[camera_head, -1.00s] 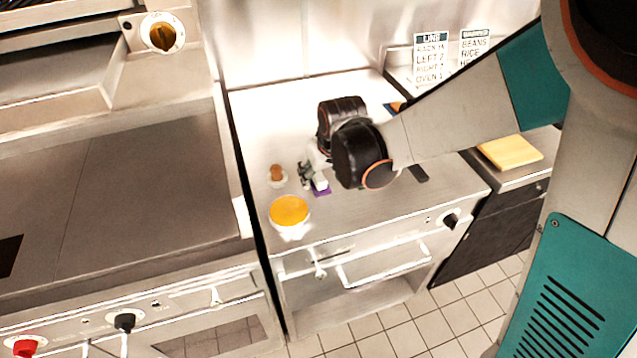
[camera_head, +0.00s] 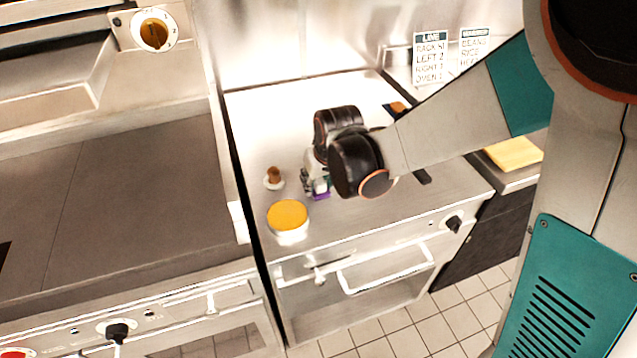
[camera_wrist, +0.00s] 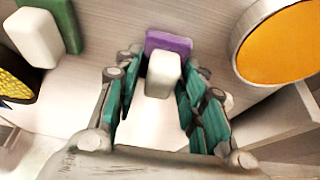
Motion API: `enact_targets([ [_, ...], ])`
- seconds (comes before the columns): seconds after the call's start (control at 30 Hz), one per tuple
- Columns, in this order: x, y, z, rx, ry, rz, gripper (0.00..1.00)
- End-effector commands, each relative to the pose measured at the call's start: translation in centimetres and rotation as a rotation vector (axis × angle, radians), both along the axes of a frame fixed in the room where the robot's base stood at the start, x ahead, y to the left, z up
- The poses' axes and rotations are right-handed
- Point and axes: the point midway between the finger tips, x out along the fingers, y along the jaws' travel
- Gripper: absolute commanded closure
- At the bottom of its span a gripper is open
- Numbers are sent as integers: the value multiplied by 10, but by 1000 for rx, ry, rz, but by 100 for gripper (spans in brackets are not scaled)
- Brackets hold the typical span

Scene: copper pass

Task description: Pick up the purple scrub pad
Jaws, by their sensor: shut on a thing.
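The purple scrub pad (camera_wrist: 168,42) shows in the wrist view as a purple slab with a white block-shaped grip (camera_wrist: 163,76). My gripper (camera_wrist: 161,68) is shut on it, with a teal-lined finger on each side of the white grip. In the head view a strip of the purple pad (camera_head: 321,196) shows under my gripper (camera_head: 316,184), low over the steel counter (camera_head: 345,215). The fingers and wrist hide part of it. I cannot tell whether the pad touches the counter.
A round container with an orange top (camera_head: 288,215) stands close in front-left of my gripper. A brown-knobbed item (camera_head: 274,177) sits to the left. In the wrist view a green pad with a white grip (camera_wrist: 36,38) lies at upper left. Counter to the right is clearer.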

Motion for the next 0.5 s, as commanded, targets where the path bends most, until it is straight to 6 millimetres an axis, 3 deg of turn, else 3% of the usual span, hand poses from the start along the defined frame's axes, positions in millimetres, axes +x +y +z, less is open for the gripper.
enact_targets([
  [0.27,0,0,15,0,0,0,86],
  [0.5,0,0,51,0,0,0,86],
])
